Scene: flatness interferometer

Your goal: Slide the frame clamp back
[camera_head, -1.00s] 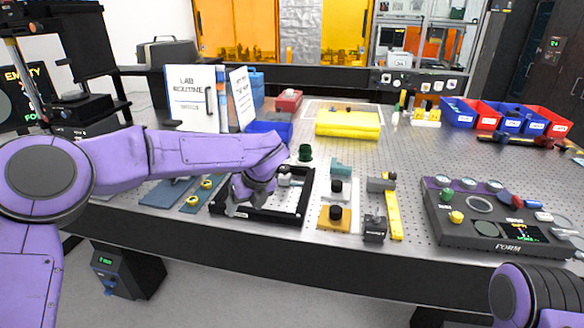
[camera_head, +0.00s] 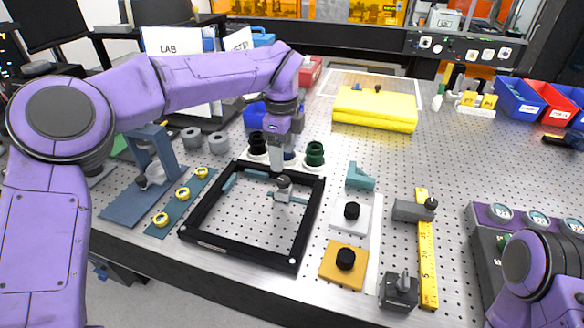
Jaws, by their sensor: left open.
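A black square frame (camera_head: 201,223) lies on the perforated metal table. A small clamp (camera_head: 284,188) with a grey round knob and a pale teal bar sits inside the frame, towards its back right. My left gripper (camera_head: 277,163) points down over the frame's back bar, just behind the clamp. It is open, and I see nothing held in it. Its fingers are small and partly merge with the view behind. Whether they touch the frame cannot be told. My right gripper is out of view; only part of my right arm shows at the lower right.
Dark and green knobbed parts (camera_head: 315,154) stand behind the frame. A blue stand (camera_head: 153,160) and a strip with yellow rings (camera_head: 182,194) are on the left. Knobbed blocks (camera_head: 345,260) and a yellow ruler (camera_head: 427,247) lie right. A yellow cloth (camera_head: 375,108) lies behind.

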